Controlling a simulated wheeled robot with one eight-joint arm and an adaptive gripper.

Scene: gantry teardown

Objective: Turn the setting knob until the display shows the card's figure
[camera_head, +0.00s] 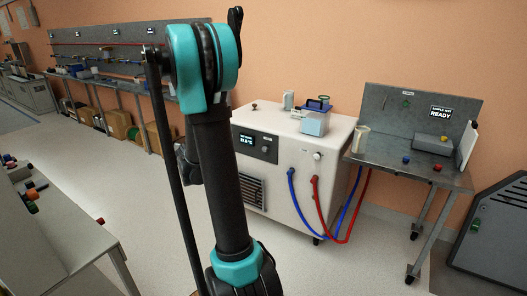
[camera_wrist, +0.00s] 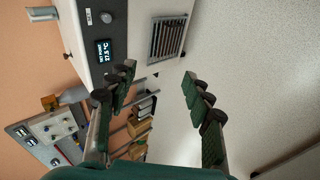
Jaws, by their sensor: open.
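The setting knob (camera_head: 265,149) is a small round knob beside the dark display (camera_head: 246,140) on the front of a white cabinet (camera_head: 290,190). In the wrist view the knob (camera_wrist: 106,17) and lit display (camera_wrist: 104,50) show rotated at the upper left. The display shows a figure in degrees C under small text, too small to read surely. My gripper (camera_wrist: 158,82) is open and empty, its green-padded fingers wide apart. It is apart from the knob, with floor showing between the fingers. I cannot make out the card or its figure.
Blue hoses (camera_head: 295,200) and red hoses (camera_head: 320,205) hang from the cabinet front at right. A grey table (camera_head: 75,235) is at left. Floor before the cabinet is clear.

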